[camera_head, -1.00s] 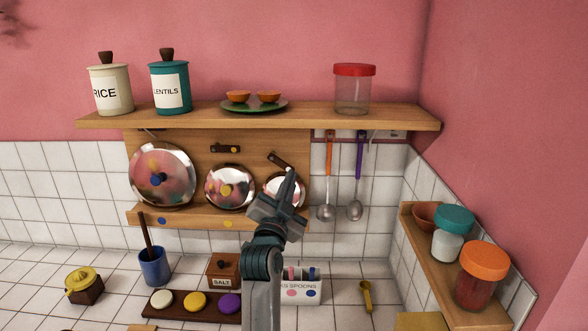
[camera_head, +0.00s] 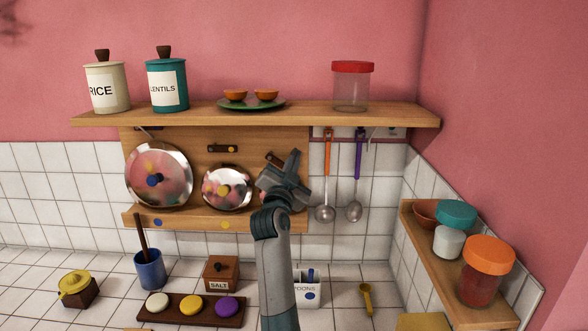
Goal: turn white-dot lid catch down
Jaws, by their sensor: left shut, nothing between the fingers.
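The catch (camera_head: 272,158) over the right-hand lid is a short dark bar, tilted down to the right. Its lower right end is hidden behind my left gripper. The right-hand lid, the smallest, is almost wholly hidden behind the gripper and wrist. No white dot is visible. My left gripper (camera_head: 294,157) is shut and empty, fingers pointing up, just right of the catch; whether it touches is unclear. My right gripper is out of view.
The upper shelf (camera_head: 400,118) runs above the lids. A ledge (camera_head: 190,222) with blue and yellow dots is below them. An orange-handled ladle (camera_head: 325,212) and purple-handled spoon (camera_head: 355,210) hang to the right. Below are a salt box (camera_head: 221,273) and tray (camera_head: 236,320).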

